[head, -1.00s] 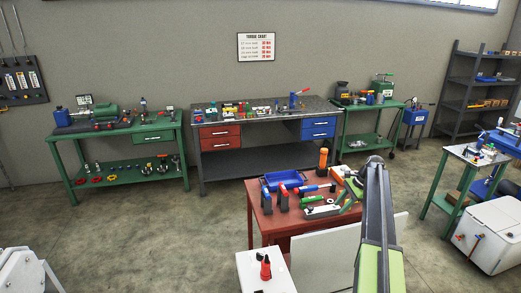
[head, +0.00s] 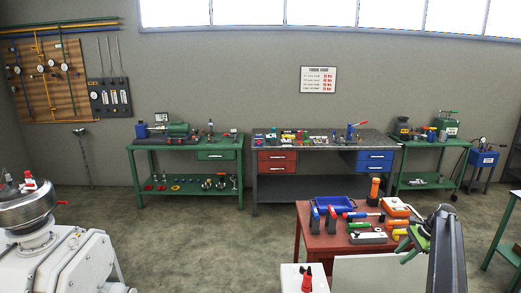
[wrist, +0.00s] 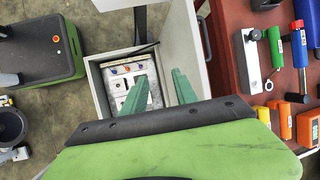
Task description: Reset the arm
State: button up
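My arm (head: 447,255) rises at the lower right of the head view, beside the right end of a red tool table (head: 310,240). A green part near its tip shows there, but the fingertips are not clear. In the wrist view my gripper (wrist: 160,88) has two teal fingers with a clear gap between them. Nothing is held between them. They stand over an open white box (wrist: 92,72) with a pale panel and coloured knobs (wrist: 122,70) inside. The green and black gripper body hides the lower part of the wrist view.
The red table holds a blue tray (head: 335,205), an orange bottle (head: 374,188) and several hand tools. A white stand with a red-tipped item (head: 307,280) is at its front left. White machinery (head: 70,265) fills the lower left. The concrete floor (head: 190,240) between is clear.

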jog(key=w+a+n+g, duration=0.1)
jog(key=w+a+n, duration=0.15)
jog(key=a, duration=1.35)
jog(key=s+a+f+n+g+b, duration=0.1)
jog(key=s+a, duration=0.2)
jog(key=a, duration=0.4)
jog(key=s+a+f+n, duration=0.1)
jog(key=s+a, duration=0.1)
jog(key=a, duration=0.5)
jog(key=s+a+f+n+h, duration=0.15)
jog(key=s+a+n, duration=0.25)
jog(key=s+a, duration=0.65)
jog(key=s+n+h, duration=0.3)
jog(key=s+n, duration=0.6)
jog(key=s, duration=0.2)
jog(key=shift+f+b, duration=0.15)
jog(key=shift+b, duration=0.15)
